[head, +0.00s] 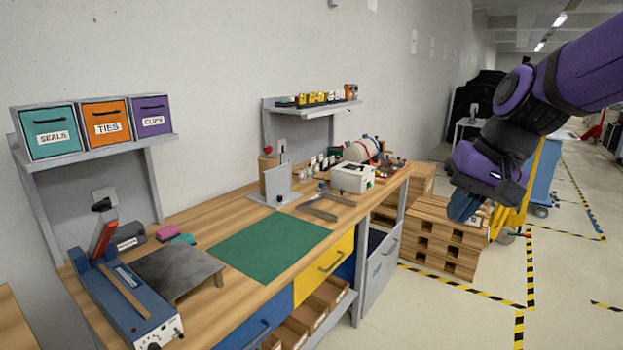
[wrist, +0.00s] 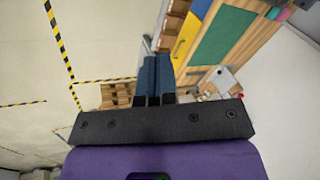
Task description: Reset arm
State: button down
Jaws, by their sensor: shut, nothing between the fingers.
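My arm is purple and black and reaches in from the upper right of the head view. My gripper (head: 463,207) hangs at its end, to the right of the workbench and in front of the stacked pallets. In the wrist view my gripper's two blue fingers (wrist: 155,78) lie side by side, shut with nothing between them. The gripper touches nothing that I can see.
The wooden workbench (head: 215,208) carries a green mat (head: 268,246), a blue sealing device (head: 122,300) and a white box (head: 352,177). Wooden pallets (head: 440,237) stand beyond its right end. Open floor (head: 440,310) with striped tape lies at the right.

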jog(key=s+d+n+t+h, duration=0.1)
jog(key=s+d, duration=0.2)
jog(key=s, duration=0.4)
jog(key=s+d+r+t+h, duration=0.1)
jog(key=s+d+t+h, duration=0.1)
jog(key=s+d, duration=0.2)
jog(key=s, duration=0.3)
jog(key=shift+s+d+r+n+h, duration=0.25)
jog(key=shift+s+r+n+h, duration=0.05)
jog(key=shift+s+n, duration=0.1)
jog(key=shift+w+a, duration=0.1)
